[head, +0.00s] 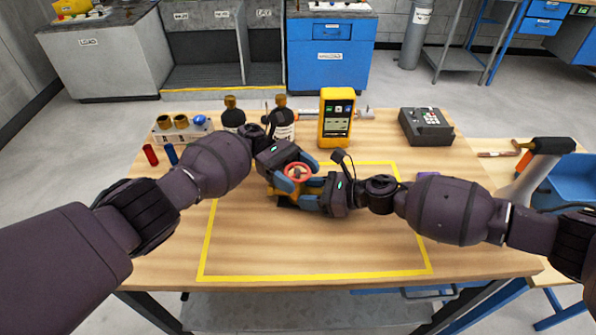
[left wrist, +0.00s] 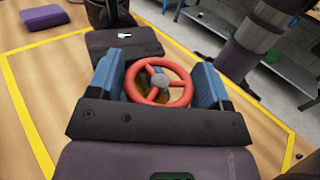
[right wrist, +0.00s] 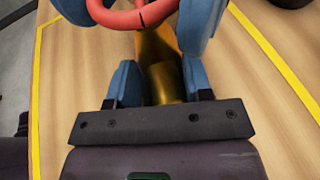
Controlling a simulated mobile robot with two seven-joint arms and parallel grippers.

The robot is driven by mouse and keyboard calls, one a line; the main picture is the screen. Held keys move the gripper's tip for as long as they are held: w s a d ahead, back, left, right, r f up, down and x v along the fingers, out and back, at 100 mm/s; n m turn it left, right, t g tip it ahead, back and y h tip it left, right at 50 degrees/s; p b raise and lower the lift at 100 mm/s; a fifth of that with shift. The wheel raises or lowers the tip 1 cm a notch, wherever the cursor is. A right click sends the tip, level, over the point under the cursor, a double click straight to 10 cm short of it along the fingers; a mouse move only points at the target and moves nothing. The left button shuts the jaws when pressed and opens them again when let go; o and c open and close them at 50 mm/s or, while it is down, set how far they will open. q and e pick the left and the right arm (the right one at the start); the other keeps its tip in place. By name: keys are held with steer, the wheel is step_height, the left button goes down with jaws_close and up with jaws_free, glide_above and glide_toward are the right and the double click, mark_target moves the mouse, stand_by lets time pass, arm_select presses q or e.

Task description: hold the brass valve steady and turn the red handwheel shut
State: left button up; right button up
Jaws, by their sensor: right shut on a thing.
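The red handwheel (head: 298,172) sits on top of the brass valve, inside the yellow taped outline on the table. My left gripper (head: 293,174) is over the wheel. In the left wrist view its blue fingers stand wide apart, one on each side of the handwheel (left wrist: 158,83), close to the rim. My right gripper (head: 304,195) comes in from the right, below the wheel. In the right wrist view its fingers are shut on the brass valve (right wrist: 165,82), one on each side of the body. The grippers hide most of the valve in the head view.
Behind are two dark bottles (head: 284,122), a yellow meter (head: 337,118) and a dark grey box (head: 426,126). A fittings rack (head: 162,135) stands at back left, a blue bin (head: 568,186) at right. The front of the taped area (head: 315,250) is clear.

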mark_target(298, 172)
arm_select(q)
steer(key=shift+o, duration=1.3)
steer(key=shift+r, duration=0.1)
steer(key=shift+w, duration=0.1)
steer(key=shift+r, duration=5)
arm_select(e)
steer(key=o, duration=0.8)
steer(key=shift+d, duration=0.15)
